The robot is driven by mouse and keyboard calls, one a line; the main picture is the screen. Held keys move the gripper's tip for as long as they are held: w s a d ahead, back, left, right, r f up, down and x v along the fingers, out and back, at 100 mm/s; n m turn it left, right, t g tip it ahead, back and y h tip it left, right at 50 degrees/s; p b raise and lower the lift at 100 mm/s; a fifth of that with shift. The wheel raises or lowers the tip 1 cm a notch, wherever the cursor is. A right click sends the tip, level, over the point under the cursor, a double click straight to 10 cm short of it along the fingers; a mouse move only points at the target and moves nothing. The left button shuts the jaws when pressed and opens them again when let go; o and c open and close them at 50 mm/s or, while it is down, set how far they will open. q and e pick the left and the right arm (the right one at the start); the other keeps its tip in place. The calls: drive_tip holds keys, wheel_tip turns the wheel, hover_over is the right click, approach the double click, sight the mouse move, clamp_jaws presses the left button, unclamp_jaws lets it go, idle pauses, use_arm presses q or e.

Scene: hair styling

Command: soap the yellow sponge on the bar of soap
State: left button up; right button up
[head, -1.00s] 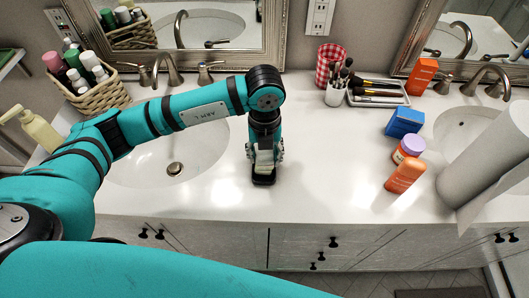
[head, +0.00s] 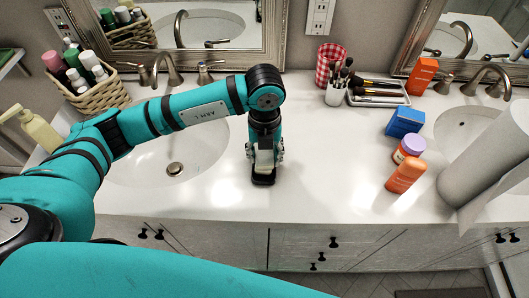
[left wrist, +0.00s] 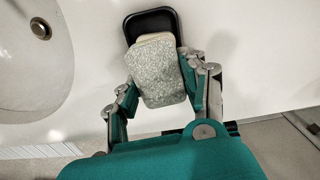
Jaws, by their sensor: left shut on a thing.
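My left gripper (head: 265,162) is over the counter, right of the left sink, pointing down. It also shows in the left wrist view (left wrist: 158,72), shut on the sponge (left wrist: 160,80). The sponge's face toward the wrist camera is speckled grey-green; a yellow side is hard to make out. A black dish (left wrist: 150,22) lies on the counter beyond the sponge, and its dark edge shows under the gripper in the head view (head: 264,180). A pale cream edge shows between sponge and dish; I cannot tell whether it is the soap or the sponge's other layer. My right gripper is out of view.
The left sink (head: 150,165) is beside the gripper. A pump bottle (head: 38,128) and a basket of bottles (head: 100,98) stand left. The counter between is clear.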

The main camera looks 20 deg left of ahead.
sight(264, 154)
use_arm(q)
drive_tip(key=shift+f, duration=0.1)
drive_tip(key=shift+r+p, duration=2.15)
drive_tip(key=shift+r, duration=1.45)
